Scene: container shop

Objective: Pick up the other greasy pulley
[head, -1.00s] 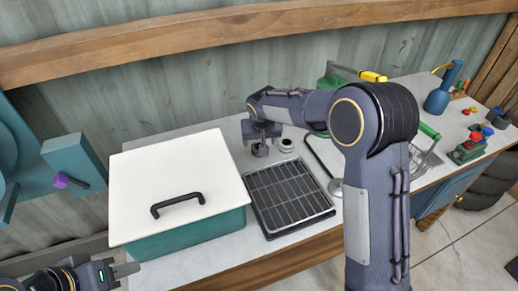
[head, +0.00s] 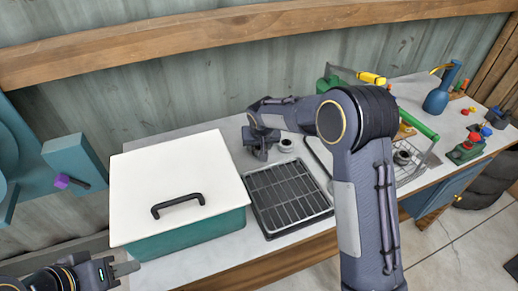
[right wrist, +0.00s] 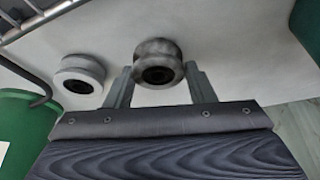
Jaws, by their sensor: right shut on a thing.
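My right gripper (right wrist: 160,88) is shut on a grey, grimy pulley (right wrist: 158,62), which sits between its two fingers in the right wrist view. In the head view this gripper (head: 259,153) is low over the worktop behind the black rack and mostly hides that pulley. A second, paler pulley (head: 286,145) stands just to its right; it also shows in the right wrist view (right wrist: 80,76), apart from the fingers. Another pulley (head: 402,157) is in the wire basket (head: 428,160). My left gripper (head: 124,269) is at the lower left, away from the pulleys; its opening is unclear.
A teal bin with a white lid (head: 170,175) stands left of the black slotted rack (head: 284,197). Green-handled items, a blue bottle (head: 440,95) and red and green objects (head: 467,150) are to the right. My right arm hides part of the worktop.

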